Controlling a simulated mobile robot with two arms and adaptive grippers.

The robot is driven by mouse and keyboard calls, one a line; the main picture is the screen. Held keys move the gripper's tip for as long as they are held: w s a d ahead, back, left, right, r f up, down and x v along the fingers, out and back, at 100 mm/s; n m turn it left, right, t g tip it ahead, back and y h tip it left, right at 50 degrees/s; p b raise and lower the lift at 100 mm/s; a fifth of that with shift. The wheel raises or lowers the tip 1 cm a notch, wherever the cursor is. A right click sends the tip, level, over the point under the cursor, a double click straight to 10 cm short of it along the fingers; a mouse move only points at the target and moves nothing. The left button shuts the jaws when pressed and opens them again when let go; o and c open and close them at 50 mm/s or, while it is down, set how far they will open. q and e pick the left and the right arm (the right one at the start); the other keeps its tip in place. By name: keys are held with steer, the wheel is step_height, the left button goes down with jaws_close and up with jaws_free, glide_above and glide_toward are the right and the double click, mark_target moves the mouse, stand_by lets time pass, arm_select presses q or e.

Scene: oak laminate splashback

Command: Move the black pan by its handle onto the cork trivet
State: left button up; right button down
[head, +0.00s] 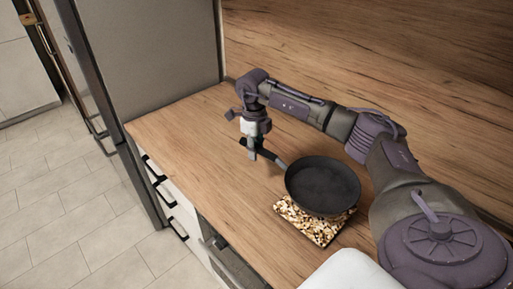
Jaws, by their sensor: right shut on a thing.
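The black pan (322,185) is over the cork trivet (314,225), which is speckled brown and cream. The trivet's front part shows below the pan, and the rest is hidden under it. I cannot tell whether the pan rests on the trivet or is held just above it. The pan's handle (272,158) points up and left. My right gripper (253,152) is shut on the handle near its far end. The pan looks about level. My left gripper is not in view.
The wooden countertop (185,135) is clear to the left of the pan. A tall grey fridge side (150,45) stands at the back left, and the oak splashback (380,60) runs behind. A white object (350,272) is at the bottom edge. Drawers with handles (170,205) lie below the counter.

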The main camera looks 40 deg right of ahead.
steer(key=shift+d+f+b, duration=0.1)
steer(key=shift+f+b, duration=1.6)
steer(key=shift+f, duration=1.7)
steer(key=c, duration=0.9)
jaws_free()
steer(key=shift+s, duration=0.1)
steer(key=shift+b, duration=0.3)
